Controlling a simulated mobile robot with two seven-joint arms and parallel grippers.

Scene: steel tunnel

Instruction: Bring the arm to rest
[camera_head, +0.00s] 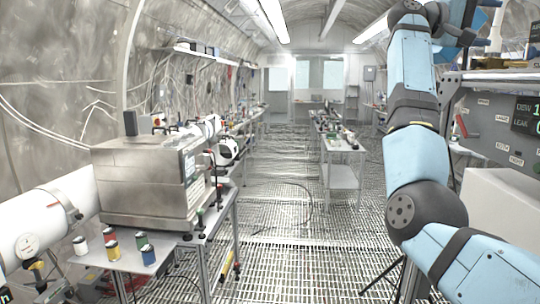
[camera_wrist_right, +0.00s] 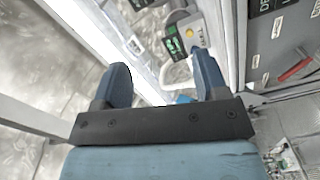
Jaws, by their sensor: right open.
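My right arm (camera_head: 416,170) is light blue with dark joints. It comes in from the lower right of the head view and rises to the top, where it bends over to the right. My right gripper (camera_head: 468,24) is at the top right edge, partly cut off, above the level of the equipment shelf. In the right wrist view the gripper (camera_wrist_right: 162,84) shows two blue fingers standing wide apart with nothing between them. My left gripper and left arm are in neither view.
A shelf with a grey panel (camera_head: 501,130) and displays stands close to the right arm. A steel box (camera_head: 145,180) sits on a bench at the left, with small coloured cans (camera_head: 112,246) in front. The grated floor (camera_head: 285,215) between the benches is mostly free.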

